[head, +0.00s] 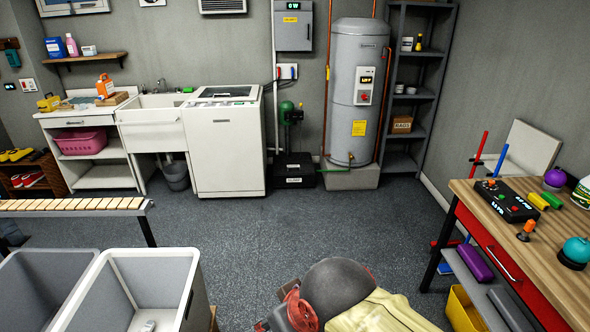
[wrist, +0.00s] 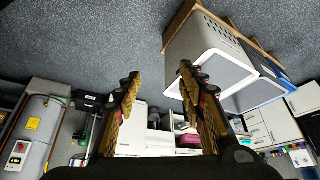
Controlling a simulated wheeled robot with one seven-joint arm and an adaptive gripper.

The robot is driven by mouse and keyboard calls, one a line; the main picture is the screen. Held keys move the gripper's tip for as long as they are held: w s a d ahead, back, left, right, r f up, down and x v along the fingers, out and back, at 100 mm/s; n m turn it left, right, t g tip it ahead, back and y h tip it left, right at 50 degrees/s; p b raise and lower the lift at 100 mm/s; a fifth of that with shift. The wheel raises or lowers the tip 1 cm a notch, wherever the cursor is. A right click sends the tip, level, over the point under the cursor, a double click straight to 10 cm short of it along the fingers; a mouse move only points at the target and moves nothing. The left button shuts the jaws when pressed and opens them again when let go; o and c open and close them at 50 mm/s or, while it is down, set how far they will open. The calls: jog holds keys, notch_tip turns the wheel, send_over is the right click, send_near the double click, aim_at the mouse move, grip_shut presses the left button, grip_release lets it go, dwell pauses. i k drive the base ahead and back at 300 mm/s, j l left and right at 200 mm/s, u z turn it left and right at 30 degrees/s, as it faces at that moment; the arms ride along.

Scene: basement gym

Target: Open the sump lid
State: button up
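The sump (head: 294,171) is a low black box with a small white label on its front, on the floor between the white washer and the water heater. Its lid (head: 293,158) looks shut, with the green pump (head: 288,113) and a pipe rising at it. In the wrist view, which is upside down, a dark box that looks like the sump (wrist: 88,101) shows at left, partly behind a finger. My gripper (wrist: 158,82) is open and empty, its two fingers wide apart. It is far from the sump; in the head view only parts of my arm show at the bottom.
The water heater (head: 356,92) stands right of the sump on a plinth (head: 350,178). The washer (head: 225,148) stands left. Grey bins (head: 135,290) and a slatted bench (head: 75,205) are at front left, a workbench (head: 545,240) at right. The floor (head: 300,222) between is clear.

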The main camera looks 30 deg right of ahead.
aim_at(304, 167)
jog(key=i+l+z, duration=0.15)
jog(key=i+z, duration=0.15)
jog(key=i, duration=0.35)
jog(key=i+z, duration=0.25)
jog(key=i, duration=1.35)
jog(key=i+j, duration=0.1)
jog(key=i, duration=2.6)
jog(key=i+z, duration=0.3)
jog(key=i, duration=0.2)
jog(key=i+j+z, duration=0.15)
jog(key=i+z, duration=0.15)
jog(key=i, duration=0.15)
jog(key=i+j, duration=0.3)
jog(key=i, duration=0.15)
